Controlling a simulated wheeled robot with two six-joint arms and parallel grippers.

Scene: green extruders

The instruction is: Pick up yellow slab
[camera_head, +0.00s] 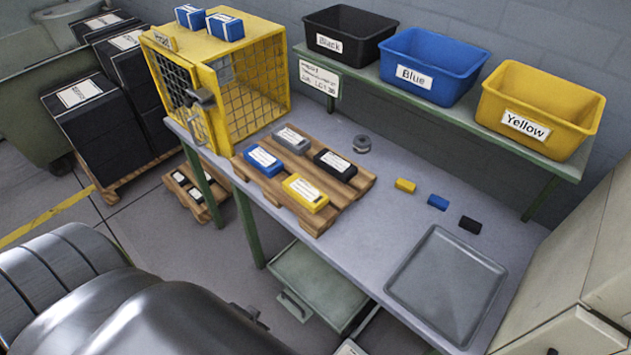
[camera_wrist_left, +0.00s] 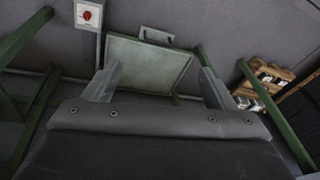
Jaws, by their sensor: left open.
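A yellow slab with a white label (camera_head: 305,192) lies at the front of a small wooden pallet (camera_head: 352,198) on the grey worktable. Beside it on the pallet are a blue slab (camera_head: 263,160), a grey slab (camera_head: 291,139) and a black slab (camera_head: 335,165). A smaller yellow block (camera_head: 405,186) lies on the table to the right. My left gripper (camera_wrist_left: 160,68) is open, with nothing between its fingers. The wrist view looks past them to the green drawer under the table; no slab on the table shows there. My right gripper is out of view.
A yellow cage (camera_head: 218,80) stands left of the pallet. Small blue (camera_head: 438,202) and black blocks (camera_head: 470,225) and a grey tray (camera_head: 447,287) lie to the right. Bins labelled Black, Blue and Yellow (camera_head: 540,105) stand on the rear shelf. The drawer (camera_head: 318,287) is pulled out.

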